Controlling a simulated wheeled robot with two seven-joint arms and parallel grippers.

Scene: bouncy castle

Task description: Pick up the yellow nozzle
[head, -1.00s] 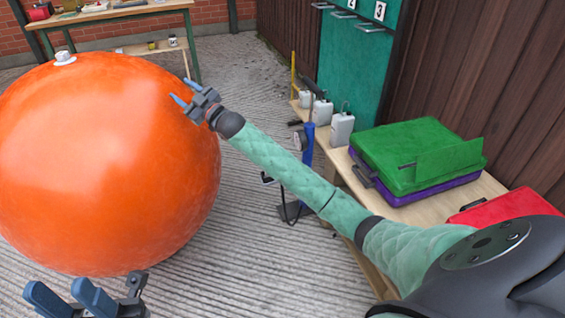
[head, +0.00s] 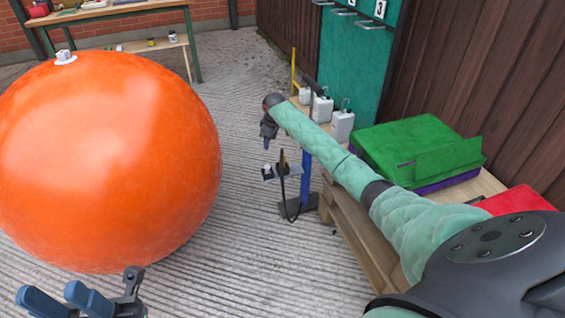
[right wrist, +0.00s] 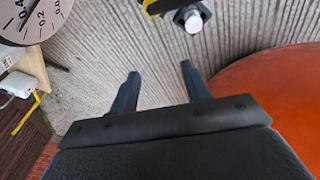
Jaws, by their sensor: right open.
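A yellow piece (right wrist: 158,6) with a dark hexagonal collar and white tip shows at the top edge of the right wrist view, partly cut off. It looks like the yellow nozzle. In the head view a small yellow and dark part (head: 282,158) shows by the blue pump (head: 305,180), just below my right gripper (head: 268,130). In the right wrist view my right gripper (right wrist: 160,70) is open and empty, with bare ground between its fingers and the nozzle beyond them. My left gripper (head: 62,298) is open and empty at the bottom left.
A big orange ball (head: 110,160) stands left of my right gripper and shows close at the right wrist view's right edge. A pressure gauge (right wrist: 28,18) is at that view's top left. A wooden bench (head: 350,218) with white bottles and a green case (head: 418,152) is on the right.

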